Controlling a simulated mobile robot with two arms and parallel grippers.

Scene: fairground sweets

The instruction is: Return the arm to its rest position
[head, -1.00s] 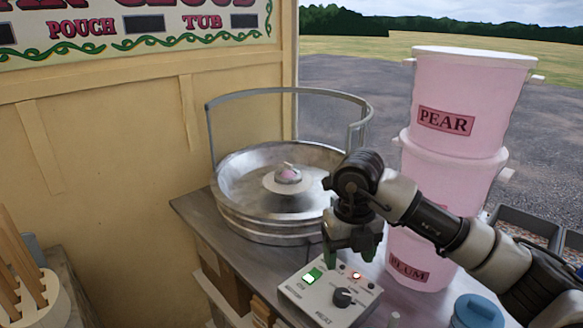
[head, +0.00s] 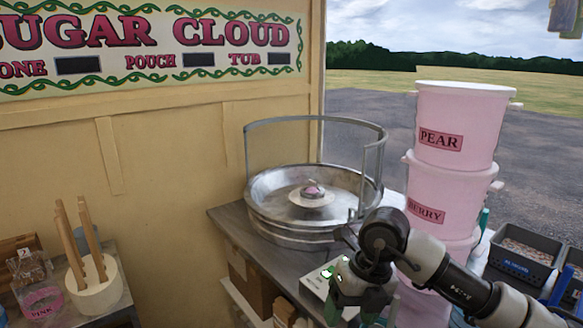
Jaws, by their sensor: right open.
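My right gripper (head: 350,308) is at the lower right in the head view, pointing down, open, with nothing visible between its fingers. Its arm comes in from the lower right. It hangs in front of a white control box (head: 316,280) with a lit green switch, and hides most of the box, including its knob. Whether it touches the box cannot be told. My left gripper is not in view.
A round metal floss machine (head: 270,222) with a curved guard stands on the metal counter (head: 228,219) behind the box. Stacked pink tubs (head: 452,128) stand close beside my right arm. A holder with sticks (head: 96,288) and dark trays (head: 520,250) stand farther off.

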